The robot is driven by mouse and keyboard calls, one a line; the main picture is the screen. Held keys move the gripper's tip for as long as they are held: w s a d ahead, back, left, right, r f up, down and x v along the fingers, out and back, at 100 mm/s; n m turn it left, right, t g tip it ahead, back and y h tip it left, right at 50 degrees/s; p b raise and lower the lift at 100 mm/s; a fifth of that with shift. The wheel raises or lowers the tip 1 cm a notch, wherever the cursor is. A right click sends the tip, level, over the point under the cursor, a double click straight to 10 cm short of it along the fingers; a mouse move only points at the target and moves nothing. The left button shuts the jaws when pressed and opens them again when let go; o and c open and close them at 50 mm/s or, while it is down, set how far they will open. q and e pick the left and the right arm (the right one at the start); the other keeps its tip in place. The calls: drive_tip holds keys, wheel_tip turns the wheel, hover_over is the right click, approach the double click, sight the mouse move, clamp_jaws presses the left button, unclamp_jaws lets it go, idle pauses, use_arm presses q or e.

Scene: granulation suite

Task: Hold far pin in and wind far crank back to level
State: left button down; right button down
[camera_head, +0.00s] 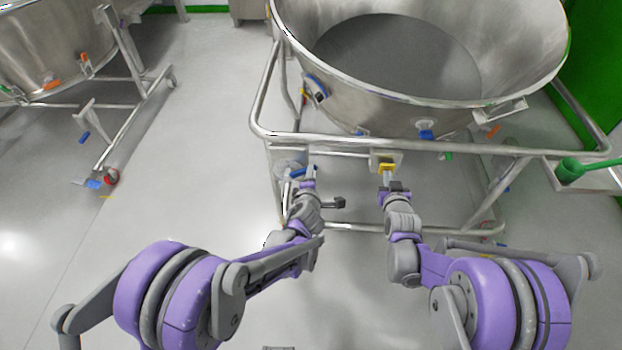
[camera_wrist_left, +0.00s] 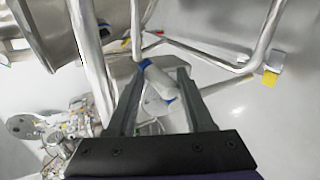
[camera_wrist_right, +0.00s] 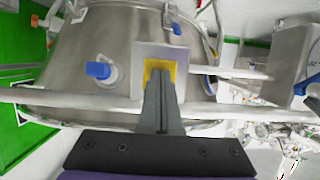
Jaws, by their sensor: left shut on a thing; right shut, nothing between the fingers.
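My left gripper (camera_head: 309,176) is at the crank on the left part of the frame under the steel bowl (camera_head: 450,85). In the left wrist view its fingers (camera_wrist_left: 157,90) are shut around the crank's pale cylindrical grip (camera_wrist_left: 158,80), which has blue at its end. The crank's blue part (camera_head: 297,173) shows beside the fingers in the head view. My right gripper (camera_head: 388,180) is shut and empty, its tips up against the yellow pin housing (camera_head: 386,167). In the right wrist view the tips (camera_wrist_right: 160,75) cover the middle of the yellow square (camera_wrist_right: 153,66), hiding the pin itself.
The bowl's tubular frame rail (camera_head: 340,140) runs just above both grippers. A blue fitting (camera_head: 426,130) sits on the bowl to the right. Another bowl (camera_head: 45,45) stands at upper left. Floor between is clear.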

use_arm(q)
drive_tip(key=shift+w+a+r, duration=0.15)
drive_tip(key=shift+a+r, duration=0.35)
drive_tip(key=shift+r, duration=0.3)
idle(0.8)
drive_tip(key=shift+a+r, duration=0.6)
drive_tip(key=shift+a, duration=0.15)
idle(0.3)
drive_tip(key=shift+d, duration=0.1)
idle(0.9)
use_arm(e)
drive_tip(key=s, duration=0.8)
idle(0.5)
use_arm(q)
drive_tip(key=shift+c, duration=2.4)
unclamp_jaws()
approach(303, 172)
drive_tip(key=shift+s+d+f, duration=0.15)
drive_tip(key=shift+s, duration=2.15)
use_arm(e)
drive_tip(key=shift+f, duration=0.1)
